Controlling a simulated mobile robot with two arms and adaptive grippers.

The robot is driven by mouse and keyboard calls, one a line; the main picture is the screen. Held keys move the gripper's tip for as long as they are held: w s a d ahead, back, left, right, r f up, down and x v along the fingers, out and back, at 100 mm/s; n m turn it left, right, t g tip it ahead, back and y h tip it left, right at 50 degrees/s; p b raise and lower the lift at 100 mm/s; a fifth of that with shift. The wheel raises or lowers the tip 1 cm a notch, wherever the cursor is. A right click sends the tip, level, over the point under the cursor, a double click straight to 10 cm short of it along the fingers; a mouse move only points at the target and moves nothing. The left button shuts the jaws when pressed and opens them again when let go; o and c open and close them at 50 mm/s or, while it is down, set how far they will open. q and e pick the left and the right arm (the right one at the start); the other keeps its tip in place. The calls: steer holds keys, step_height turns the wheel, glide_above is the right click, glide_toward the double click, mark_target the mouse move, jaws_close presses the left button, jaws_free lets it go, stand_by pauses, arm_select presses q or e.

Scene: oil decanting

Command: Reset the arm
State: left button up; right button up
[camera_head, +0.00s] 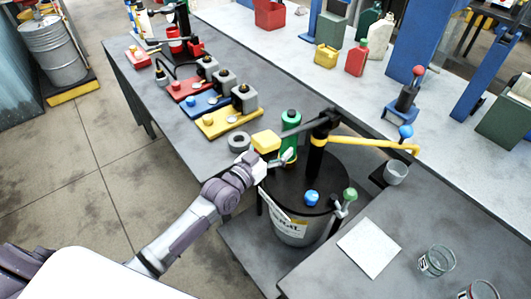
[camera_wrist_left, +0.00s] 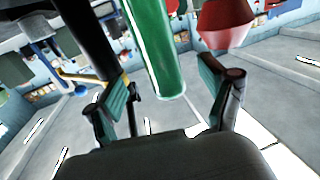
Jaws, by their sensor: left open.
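My left arm comes in from the left in the head view. Its gripper (camera_head: 286,157) is over the near-left part of the drum's dark lid (camera_head: 328,179), beside the black pump post (camera_head: 316,160). In the left wrist view the gripper (camera_wrist_left: 168,105) is open, its two green-padded fingers apart. A green cylinder (camera_wrist_left: 155,45) shows beyond and between them; I cannot tell whether it touches a finger. It appears to be the green-topped cylinder (camera_head: 291,123) behind the gripper in the head view. My right gripper is not in view.
A yellow block (camera_head: 265,141) is close to my left wrist. A white sheet (camera_head: 368,247) and glass jars (camera_head: 437,261) are on the front-right table. Colored valve stands (camera_head: 229,121) line the left bench.

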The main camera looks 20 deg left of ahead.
arm_select(q)
steer(key=s+d+f+g+y, duration=0.1)
steer(key=s+f+g, duration=0.2)
steer(key=s, duration=0.5)
steer(key=s+f+g+y, duration=0.1)
steer(key=s+f+g, duration=0.25)
steer(key=s, duration=0.45)
steer(key=s+a+f+n+g+y, duration=0.1)
steer(key=s+a+g+y, duration=0.15)
steer(key=s, duration=0.65)
steer(key=s+a+f+n+g+y, duration=0.1)
steer(key=s+a+g+y, duration=0.2)
steer(key=s, duration=0.6)
step_height(320, 180, down, 27)
steer(key=g+h+b, duration=0.1)
steer(key=g, duration=0.2)
steer(key=s+a+f, duration=0.3)
steer(key=s+f, duration=1.4)
steer(key=shift+s+f+g+b, duration=0.15)
steer(key=shift+g+b, duration=0.25)
steer(key=shift+b, duration=0.05)
